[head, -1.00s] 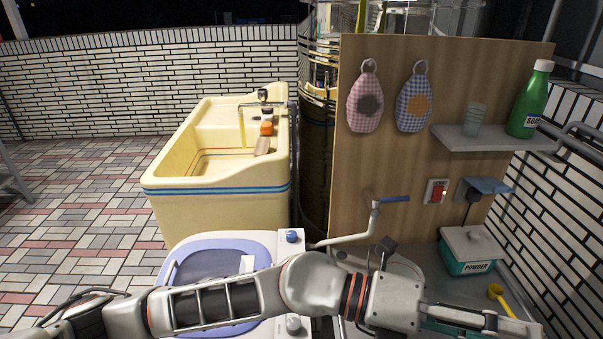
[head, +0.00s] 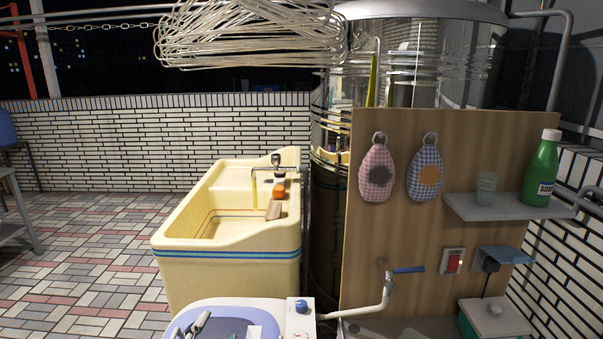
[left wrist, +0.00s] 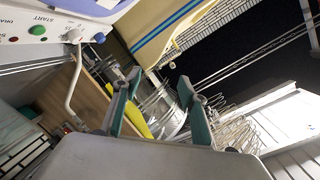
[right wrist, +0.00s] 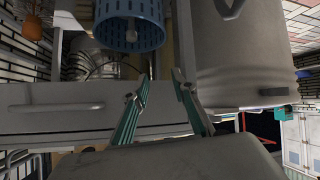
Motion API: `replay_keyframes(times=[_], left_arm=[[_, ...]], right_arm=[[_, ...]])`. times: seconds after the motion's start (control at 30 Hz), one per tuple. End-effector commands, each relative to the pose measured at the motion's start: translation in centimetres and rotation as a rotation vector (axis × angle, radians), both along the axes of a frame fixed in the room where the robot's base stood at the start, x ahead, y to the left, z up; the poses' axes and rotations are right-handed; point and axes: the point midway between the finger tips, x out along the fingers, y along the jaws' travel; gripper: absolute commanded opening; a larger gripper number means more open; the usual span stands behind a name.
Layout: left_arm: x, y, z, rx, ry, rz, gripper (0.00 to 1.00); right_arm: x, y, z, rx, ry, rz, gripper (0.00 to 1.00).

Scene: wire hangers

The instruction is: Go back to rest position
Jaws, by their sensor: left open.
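My left gripper (left wrist: 158,77) shows two teal fingers spread apart with nothing between them in the left wrist view. In the head view, what looks like its fingertips (head: 193,325) show at the bottom edge, in front of the washing machine (head: 302,318). My right gripper (right wrist: 161,76) has its fingers apart and empty in the right wrist view; a blue perforated basket (right wrist: 128,25) and a large grey metal cylinder (right wrist: 245,60) appear beyond it. The right gripper is not in the head view. Most of both arms is out of the head view.
A cream sink (head: 228,270) stands behind the washing machine. A wooden panel (head: 400,235) at right carries two mitts and a shelf (head: 500,207) with a green soap bottle (head: 541,170). Wire hangers (head: 250,35) hang overhead. Tiled floor at left (head: 80,270) is clear.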

Motion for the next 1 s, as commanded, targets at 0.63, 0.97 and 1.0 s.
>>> replay_keyframes(times=[0.63,0.97,1.0], left_arm=[[-17.8,17.7,-15.9,0.136,0.671,0.345,0.42],[-20.0,17.4,-18.9,0.088,0.731,0.324,0.42],[-19.8,16.9,-19.3,0.068,0.724,0.31,0.42]], right_arm=[[0.1,0.0,0.1,0.0,-0.001,0.001,0.26],[0.3,0.0,0.5,0.001,-0.006,0.0,0.26],[0.3,0.0,0.6,0.002,-0.007,0.0,0.26]])
